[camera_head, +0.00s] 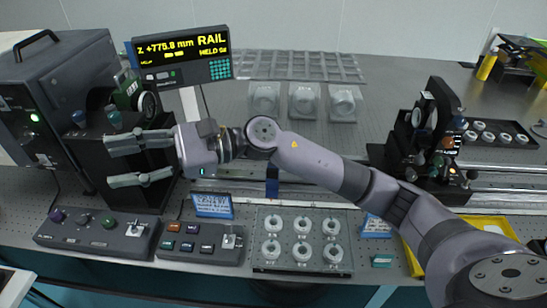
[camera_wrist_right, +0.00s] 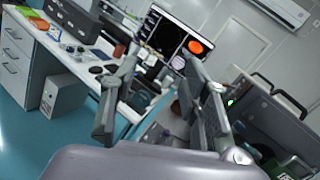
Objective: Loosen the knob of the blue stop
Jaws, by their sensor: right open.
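A small dark blue block (camera_head: 272,187), which looks like the blue stop, sits at the rail behind the clear plate, just below my right forearm. I cannot make out its knob. My right gripper (camera_head: 112,163) is open and empty, left of the blue block and well apart from it. Its fingers point left, in front of the dark instrument housing. In the right wrist view the two open fingers (camera_wrist_right: 160,70) frame a distant desk with a monitor, and the blue block is not visible. My left gripper is not in view.
A display reading RAIL (camera_head: 182,57) stands behind my gripper. Two control boxes (camera_head: 98,232) and a clear plate with several ring mounts (camera_head: 302,240) line the front edge. A dark optical mount (camera_head: 425,140) stands on the rail at right. My arm spans the middle.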

